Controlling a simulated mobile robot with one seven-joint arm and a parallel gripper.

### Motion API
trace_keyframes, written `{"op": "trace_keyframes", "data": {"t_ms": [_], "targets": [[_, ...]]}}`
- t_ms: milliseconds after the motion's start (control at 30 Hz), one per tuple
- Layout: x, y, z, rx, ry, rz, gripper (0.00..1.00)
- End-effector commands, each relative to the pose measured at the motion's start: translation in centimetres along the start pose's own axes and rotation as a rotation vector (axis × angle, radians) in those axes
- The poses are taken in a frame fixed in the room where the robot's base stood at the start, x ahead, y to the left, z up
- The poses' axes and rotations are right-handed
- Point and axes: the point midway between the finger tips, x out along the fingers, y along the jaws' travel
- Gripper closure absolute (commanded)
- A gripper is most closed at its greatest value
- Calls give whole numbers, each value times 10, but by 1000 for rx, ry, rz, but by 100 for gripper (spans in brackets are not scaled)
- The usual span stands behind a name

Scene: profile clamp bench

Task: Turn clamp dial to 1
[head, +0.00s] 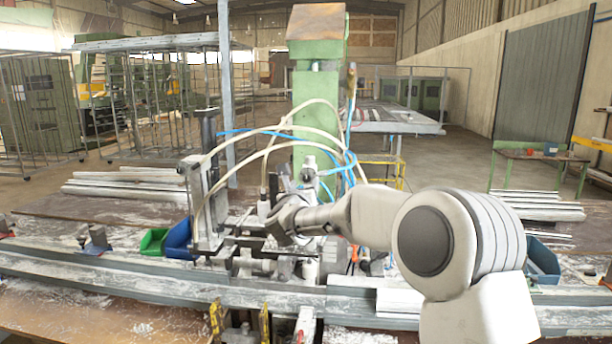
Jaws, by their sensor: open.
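The clamp fixture (207,205) stands upright on the bench, left of centre, with hoses arching over it. I cannot make out a clamp dial or its numbers; it may be hidden by the fixture parts or my wrist. My arm reaches in from the lower right, and my gripper (279,228) is at its left end, among the metal parts just right of the clamp's upright. The gripper is open, but its fingertips are small and hard to separate from the clutter. I cannot tell whether it touches anything.
A long metal profile rail (130,282) runs across the bench front. A blue bin (178,240) and green bin (153,241) sit left of the clamp. A green machine column (317,120) rises behind. White and blue hoses (285,133) arch close over my gripper.

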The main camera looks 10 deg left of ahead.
Motion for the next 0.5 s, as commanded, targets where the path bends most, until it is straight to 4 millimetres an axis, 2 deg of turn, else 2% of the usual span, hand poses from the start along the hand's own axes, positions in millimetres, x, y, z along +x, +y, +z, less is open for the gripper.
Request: {"op": "trace_keyframes", "data": {"t_ms": [200, 500], "targets": [[26, 0, 1, 1, 1, 0, 39], [36, 0, 0, -1, 0, 1, 39]]}}
